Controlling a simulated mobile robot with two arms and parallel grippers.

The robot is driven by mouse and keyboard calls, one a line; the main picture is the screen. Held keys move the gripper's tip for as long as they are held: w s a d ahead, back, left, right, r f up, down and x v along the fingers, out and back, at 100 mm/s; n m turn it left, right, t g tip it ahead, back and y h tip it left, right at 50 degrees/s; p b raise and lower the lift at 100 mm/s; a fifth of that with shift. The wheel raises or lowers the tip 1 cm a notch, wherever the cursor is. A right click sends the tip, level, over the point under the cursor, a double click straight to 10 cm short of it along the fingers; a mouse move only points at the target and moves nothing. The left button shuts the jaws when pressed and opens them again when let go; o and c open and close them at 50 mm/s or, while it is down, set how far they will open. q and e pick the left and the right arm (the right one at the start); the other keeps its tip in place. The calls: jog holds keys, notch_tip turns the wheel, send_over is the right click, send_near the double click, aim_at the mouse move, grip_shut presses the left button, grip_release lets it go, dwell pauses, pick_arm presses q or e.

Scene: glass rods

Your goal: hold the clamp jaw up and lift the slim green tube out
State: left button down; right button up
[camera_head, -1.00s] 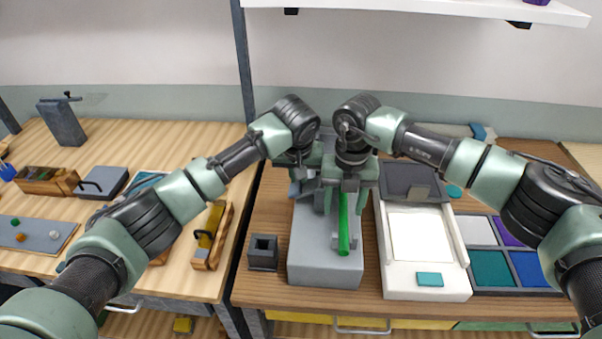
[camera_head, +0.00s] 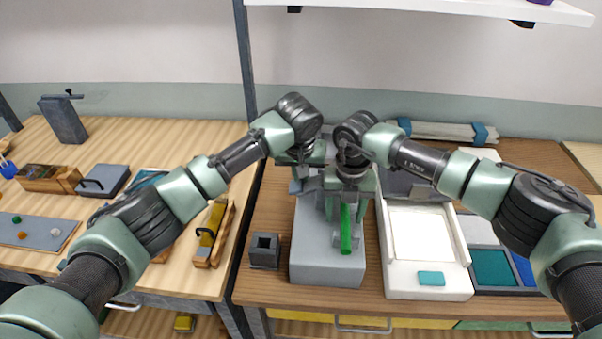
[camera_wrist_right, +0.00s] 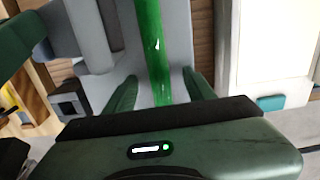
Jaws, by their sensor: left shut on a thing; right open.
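The slim green tube (camera_head: 346,234) lies along the top of a grey clamp block (camera_head: 327,268); its far part is hidden under my right gripper in the head view. My right gripper (camera_head: 347,208) is open over the tube. In the right wrist view the tube (camera_wrist_right: 156,50) runs between the two parted fingers (camera_wrist_right: 160,92), with gaps on both sides. My left gripper (camera_head: 306,180) is shut at the far left of the block, on what looks like the grey clamp jaw (camera_head: 298,187); the grip itself is mostly hidden.
A dark square socket block (camera_head: 264,250) stands left of the clamp. A white tray (camera_head: 425,292) with a teal piece (camera_head: 431,278) lies close on the right. Colored compartments (camera_head: 490,268) are beyond it. A shelf (camera_head: 420,10) hangs above the back.

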pick_arm(q)
jog(key=shift+s+d+f, duration=0.25)
jog(key=shift+s+d, duration=0.15)
jog(key=shift+s, duration=0.05)
pick_arm(e)
jog(key=shift+w+d+r, duration=0.2)
jog(key=shift+w+d, duration=0.05)
jog(key=shift+w, duration=0.2)
pick_arm(q)
jog(key=shift+w, duration=0.1)
pick_arm(e)
jog(key=shift+s+d+f, duration=0.1)
jog(key=shift+s+f, duration=0.05)
jog(key=shift+f, duration=0.15)
grip_shut()
pick_arm(q)
jog(key=shift+a, duration=0.1)
dwell(0.9)
jog(key=shift+a+f, duration=0.1)
jog(key=shift+a, duration=0.05)
pick_arm(e)
jog(key=shift+r, duration=1.35)
jog(key=shift+s+r, duration=0.1)
pick_arm(q)
jog(key=shift+w, duration=0.1)
pick_arm(e)
jog(key=shift+s+a, duration=0.15)
jog(key=shift+a, duration=0.05)
